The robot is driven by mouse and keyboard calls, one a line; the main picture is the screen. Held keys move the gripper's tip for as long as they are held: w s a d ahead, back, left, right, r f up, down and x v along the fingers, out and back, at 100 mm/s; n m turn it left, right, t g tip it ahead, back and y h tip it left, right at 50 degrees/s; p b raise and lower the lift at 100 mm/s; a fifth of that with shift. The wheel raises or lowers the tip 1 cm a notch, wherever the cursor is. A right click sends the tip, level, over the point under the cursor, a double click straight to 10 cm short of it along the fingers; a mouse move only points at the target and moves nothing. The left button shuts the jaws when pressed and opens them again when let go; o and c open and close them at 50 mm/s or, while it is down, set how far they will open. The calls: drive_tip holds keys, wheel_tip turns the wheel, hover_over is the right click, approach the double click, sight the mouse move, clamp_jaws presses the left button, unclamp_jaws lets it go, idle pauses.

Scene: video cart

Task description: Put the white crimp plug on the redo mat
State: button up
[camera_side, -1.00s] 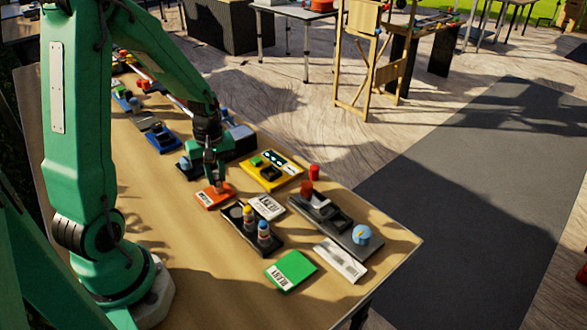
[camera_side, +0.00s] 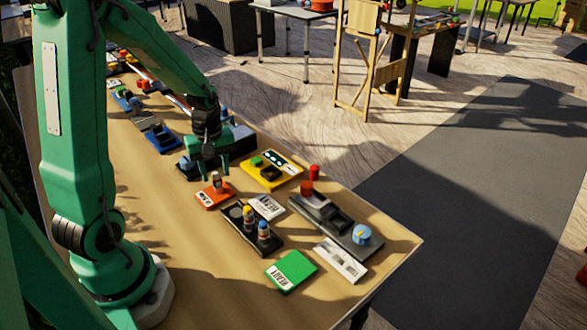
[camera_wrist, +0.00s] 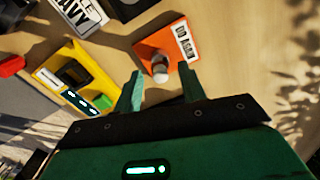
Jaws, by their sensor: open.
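The white crimp plug (camera_wrist: 160,68) stands on the orange mat (camera_wrist: 175,40), which carries a white label reading "DO AGAIN". In the side view the plug (camera_side: 217,182) shows on the orange mat (camera_side: 222,197), partly in shade. In the wrist view my open gripper (camera_wrist: 161,82) has one fingertip to each side of the plug, with clear gaps.
A yellow tray (camera_side: 286,180) sits right of the orange mat. Bare table is left of the orange mat.

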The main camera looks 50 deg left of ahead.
sight(216, 174)
wheel_tip(216, 174, up, 11)
drive_tip(key=shift+f, duration=0.2)
idle(0.3)
idle(0.5)
drive_tip(key=s+d+r+m+t, duration=0.2)
drive_tip(key=s+d+r+m, duration=0.2)
drive_tip(key=d+m, duration=0.3)
drive_tip(key=s+d+r+m+t, duration=0.3)
drive_tip(key=s+d+r+m, duration=0.1)
drive_tip(key=d+m, duration=0.4)
drive_tip(key=shift+d+r+t, duration=0.15)
drive_tip(key=shift+r+t, duration=0.05)
drive_tip(key=shift+t, duration=0.1)
